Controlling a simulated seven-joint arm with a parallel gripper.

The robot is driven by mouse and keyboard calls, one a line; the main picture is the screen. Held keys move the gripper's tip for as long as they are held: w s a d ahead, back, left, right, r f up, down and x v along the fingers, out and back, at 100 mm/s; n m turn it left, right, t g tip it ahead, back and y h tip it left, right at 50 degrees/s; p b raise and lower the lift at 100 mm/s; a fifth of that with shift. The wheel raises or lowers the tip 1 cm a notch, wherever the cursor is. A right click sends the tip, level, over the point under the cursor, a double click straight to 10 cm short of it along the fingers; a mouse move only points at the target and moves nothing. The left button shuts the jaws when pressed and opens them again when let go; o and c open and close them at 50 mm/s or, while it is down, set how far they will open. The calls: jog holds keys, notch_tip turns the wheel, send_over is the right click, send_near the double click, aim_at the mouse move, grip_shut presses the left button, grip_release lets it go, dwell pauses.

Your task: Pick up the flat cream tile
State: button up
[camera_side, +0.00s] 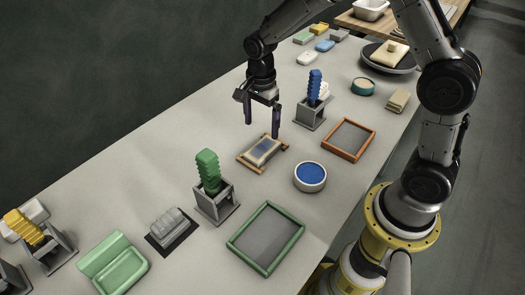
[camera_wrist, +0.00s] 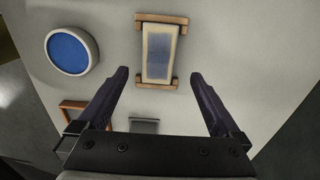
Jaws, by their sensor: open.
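A flat cream tile (camera_side: 262,151) with a blue-grey middle lies across two wooden bars (camera_side: 276,140) on the grey table. In the wrist view the tile (camera_wrist: 160,53) shows with a wooden bar (camera_wrist: 162,18) at each end. My gripper (camera_side: 262,130) is open and empty, pointing down above the tile and apart from it. In the wrist view my gripper's fingertips (camera_wrist: 158,74) stand to either side of the tile's near end, with the tile extending beyond them.
A round blue-topped dish (camera_side: 310,177) and an orange-framed tray (camera_side: 349,139) are right of the tile. A grey stand with a blue ribbed piece (camera_side: 314,88) is behind it. A stand with a green ribbed piece (camera_side: 208,171) is front left. Bare table lies left of the tile.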

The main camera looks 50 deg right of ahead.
aim_at(262, 148)
notch_tip(262, 148, down, 8)
jog(key=shift+s+f, duration=0.15)
jog(key=shift+f, duration=0.1)
dwell(0.4)
jog(key=shift+r, duration=0.1)
grip_shut()
